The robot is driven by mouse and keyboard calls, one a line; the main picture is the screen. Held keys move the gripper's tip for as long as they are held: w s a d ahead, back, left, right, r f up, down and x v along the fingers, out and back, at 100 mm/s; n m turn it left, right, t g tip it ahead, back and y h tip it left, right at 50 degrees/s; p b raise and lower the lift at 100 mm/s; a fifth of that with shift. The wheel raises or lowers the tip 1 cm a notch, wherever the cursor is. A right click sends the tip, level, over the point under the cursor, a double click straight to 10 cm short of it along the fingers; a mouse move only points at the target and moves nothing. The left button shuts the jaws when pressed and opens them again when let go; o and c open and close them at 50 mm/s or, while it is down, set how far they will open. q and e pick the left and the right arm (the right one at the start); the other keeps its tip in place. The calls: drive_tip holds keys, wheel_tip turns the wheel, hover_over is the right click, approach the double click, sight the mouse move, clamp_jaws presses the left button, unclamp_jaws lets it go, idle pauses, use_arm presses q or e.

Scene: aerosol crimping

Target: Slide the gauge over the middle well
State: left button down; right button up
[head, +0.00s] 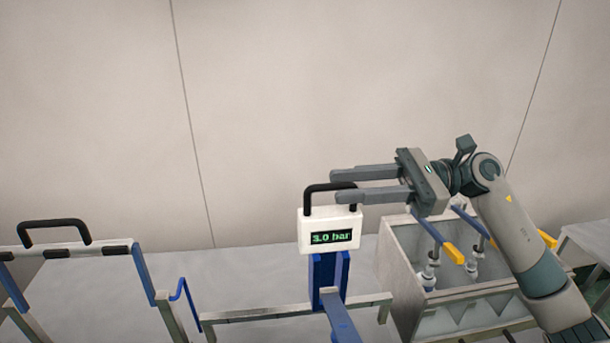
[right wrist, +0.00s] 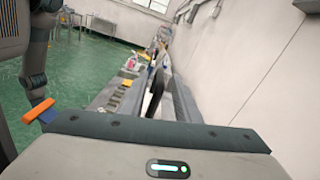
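The gauge (head: 328,236) is a white box with a green "3.0 bar" display and a black loop handle on top. It sits upright on a blue post at the centre of the head view. My right gripper (head: 334,185) comes in from the right at handle height, with its two grey fingers apart. The fingertips overlap the handle in the picture; I cannot tell whether they touch it. A black upright shape, likely the handle (right wrist: 155,94), shows in the right wrist view. I cannot make out the middle well. My left gripper is out of view.
A metal box (head: 396,268) at right holds white fittings and blue levers with yellow ends (head: 453,253), below my right arm. A frame with a black handle (head: 54,226) stands at left. The wall (head: 250,100) is close behind.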

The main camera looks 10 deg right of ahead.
sight(317, 187)
drive_tip(key=a+p, duration=0.3)
drive_tip(key=a, duration=0.3)
drive_tip(key=shift+a+r, duration=0.15)
drive_tip(key=shift+a, duration=0.25)
drive_tip(key=shift+a+p, duration=0.3)
drive_tip(key=shift+a, duration=0.3)
clamp_jaws()
